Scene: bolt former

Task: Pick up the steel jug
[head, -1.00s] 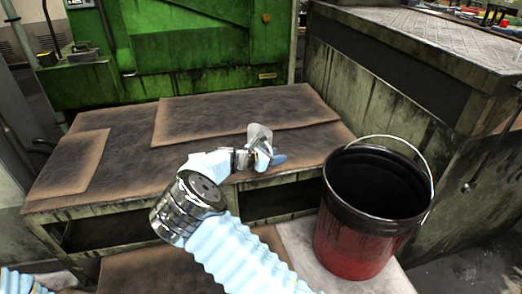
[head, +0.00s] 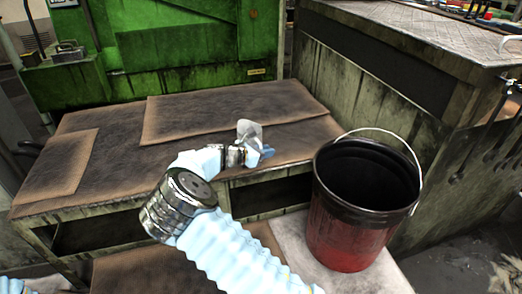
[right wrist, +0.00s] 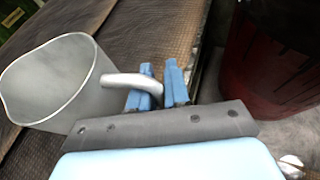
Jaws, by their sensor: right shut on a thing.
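The steel jug (head: 249,131) shows small and partly hidden behind my right gripper in the head view, over the front part of the worktable. In the right wrist view the jug (right wrist: 62,84) is at the left, a grey open-topped vessel with its mouth tilted in the picture. Its handle (right wrist: 122,80) reaches right, in between the blue fingers of my right gripper (right wrist: 157,86), which is shut on it. The gripper (head: 262,153) also shows in the head view. I cannot tell whether the jug's base touches the table. My left gripper is out of view.
The worktable (head: 110,165) carries brown mats (head: 210,112). A red and black bucket (head: 345,235) with a wire handle stands at its right front. A green machine (head: 180,60) stands behind, and a grimy metal cabinet (head: 375,75) at the right. The table's left part is clear.

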